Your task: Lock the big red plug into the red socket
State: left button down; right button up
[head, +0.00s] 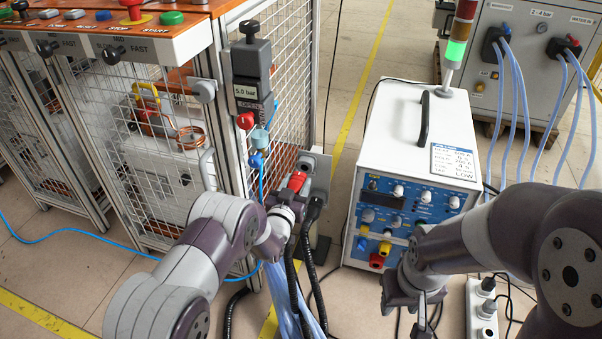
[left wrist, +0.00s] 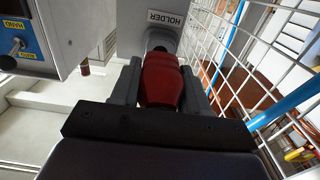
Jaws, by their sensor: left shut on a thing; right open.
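The big red plug (head: 297,181) is at the grey holder (head: 319,172) beside the cage's corner post. My left gripper (head: 287,197) is shut on it. In the left wrist view the red plug (left wrist: 161,82) lies between the two grey fingers, with its far end at the holder (left wrist: 150,12), which is labelled "HOLDER". How deep it sits there is hidden. The red socket (head: 377,261) is low on the front of the white and blue unit (head: 408,120), below a yellow socket (head: 385,248). My right gripper (head: 420,302) is open and empty, in front of that unit's lower right.
Black cables (head: 308,250) hang below the holder. A mesh cage (head: 120,130) stands at left, with a pressure unit (head: 251,75) on its post. A white power strip (head: 481,310) is at lower right. A grey cabinet (head: 530,70) with blue hoses stands behind.

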pick_arm(q)
jog(key=shift+p+v, duration=0.65)
jog(key=shift+v, duration=0.5)
pick_arm(e)
jog(key=shift+r, duration=0.7)
